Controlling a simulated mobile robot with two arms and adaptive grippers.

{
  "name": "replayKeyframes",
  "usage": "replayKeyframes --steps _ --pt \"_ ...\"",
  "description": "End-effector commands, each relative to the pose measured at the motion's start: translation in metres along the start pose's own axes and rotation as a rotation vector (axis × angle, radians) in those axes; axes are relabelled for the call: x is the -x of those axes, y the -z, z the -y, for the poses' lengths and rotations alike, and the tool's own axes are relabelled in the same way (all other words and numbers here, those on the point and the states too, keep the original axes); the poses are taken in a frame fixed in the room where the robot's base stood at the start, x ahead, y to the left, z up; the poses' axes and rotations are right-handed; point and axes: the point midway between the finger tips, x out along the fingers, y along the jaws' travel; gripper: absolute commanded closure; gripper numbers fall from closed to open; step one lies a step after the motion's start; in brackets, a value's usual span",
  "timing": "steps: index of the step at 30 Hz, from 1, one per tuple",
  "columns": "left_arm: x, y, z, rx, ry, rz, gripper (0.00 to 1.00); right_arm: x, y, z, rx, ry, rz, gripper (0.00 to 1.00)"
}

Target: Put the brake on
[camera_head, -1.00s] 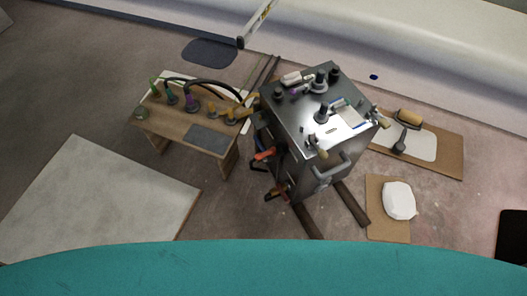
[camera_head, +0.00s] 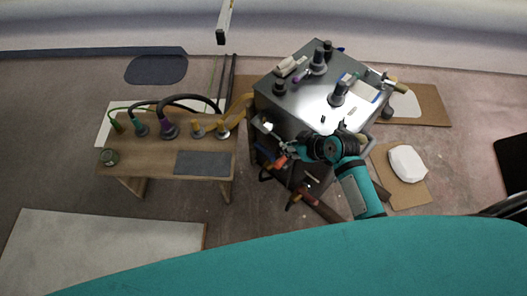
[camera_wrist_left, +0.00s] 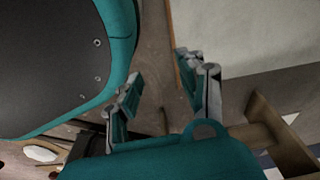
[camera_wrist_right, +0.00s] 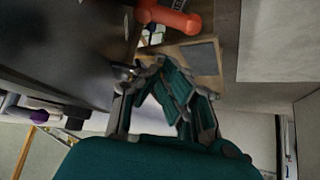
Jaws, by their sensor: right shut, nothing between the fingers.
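A metal cabinet cart (camera_head: 300,103) stands right of centre in the head view. An orange-red handle (camera_head: 280,163) is low on its left side; an orange-red part also shows at the top of the right wrist view (camera_wrist_right: 168,17). A second reddish handle (camera_head: 297,196) is lower, near the floor. Which one is the brake I cannot tell. My right gripper (camera_head: 272,132) is shut and empty beside the cart's left side, near the upper handle; contact is unclear. It also shows in the right wrist view (camera_wrist_right: 178,90). My left gripper (camera_wrist_left: 160,78) is open and empty, outside the head view.
A wooden bench (camera_head: 140,162) with several cable connectors stands left of the cart. Cardboard with a white pad (camera_head: 407,163) lies to its right. Tools and bottles stand on the cart top. A pale board (camera_head: 100,250) lies on the floor at lower left.

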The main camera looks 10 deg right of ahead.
Motion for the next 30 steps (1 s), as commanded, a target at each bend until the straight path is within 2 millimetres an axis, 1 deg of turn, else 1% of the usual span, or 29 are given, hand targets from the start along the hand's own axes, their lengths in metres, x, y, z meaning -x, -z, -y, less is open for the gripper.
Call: replayKeyframes --steps 3,5,13,16,20,23,30 --pt "-0.002 0.002 -0.001 0.001 -0.001 -0.002 0.6 0.005 0.009 0.0 0.024 0.007 -0.019 1.0" --pt "-0.001 0.003 -0.001 0.001 -0.001 -0.002 0.6 0.007 0.011 0.0 0.028 0.008 -0.022 1.0" --pt "0.0 0.003 0.0 0.001 0.0 -0.003 0.6 0.007 0.011 0.0 0.027 0.008 -0.022 1.0" --pt "0.0 0.006 0.0 0.001 0.0 -0.005 0.6 0.002 0.011 0.001 0.025 0.009 -0.022 1.0" --pt "0.006 0.018 0.001 0.003 0.001 -0.015 0.6 -0.014 0.011 0.001 0.023 0.009 -0.024 1.0" --pt "0.014 0.03 0.001 0.005 0.002 -0.024 0.6 -0.032 0.011 0.001 0.023 0.01 -0.024 1.0" --pt "0.044 0.061 0.004 0.01 0.005 -0.047 0.6 -0.078 0.012 0.001 0.023 0.009 -0.024 1.0"
